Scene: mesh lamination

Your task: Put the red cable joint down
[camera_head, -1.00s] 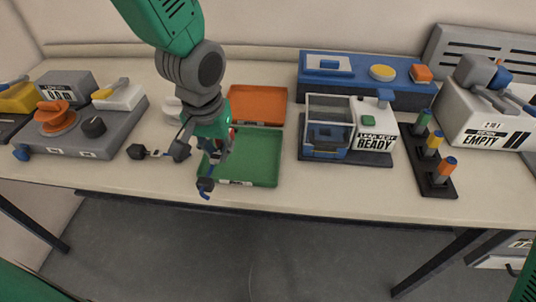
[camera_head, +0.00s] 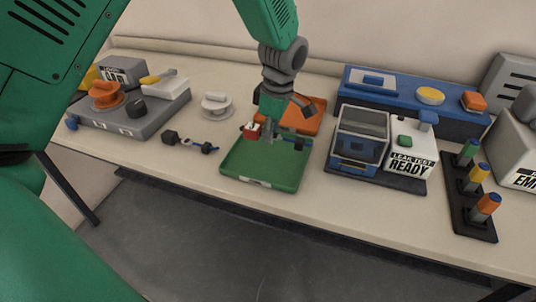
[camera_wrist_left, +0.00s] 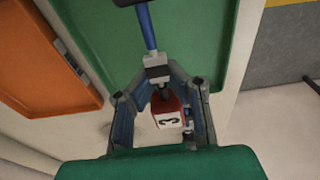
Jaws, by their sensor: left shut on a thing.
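My left gripper (camera_head: 268,130) is shut on the red cable joint (camera_head: 252,130), above the back part of the green tray (camera_head: 250,178). In the left wrist view the joint (camera_wrist_left: 168,110) is a red block with a white face marked 3, between the fingers (camera_wrist_left: 160,105). A grey and black connector and a blue cable (camera_wrist_left: 145,27) run from it over the green tray. I cannot tell in the head view whether the joint touches the tray. My right gripper is not in view.
An orange tray (camera_head: 312,108) lies behind the green one. A dark cable piece with blue parts (camera_head: 190,143) lies on the table to the left, near a white spool (camera_head: 216,105). Table space in front is narrow.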

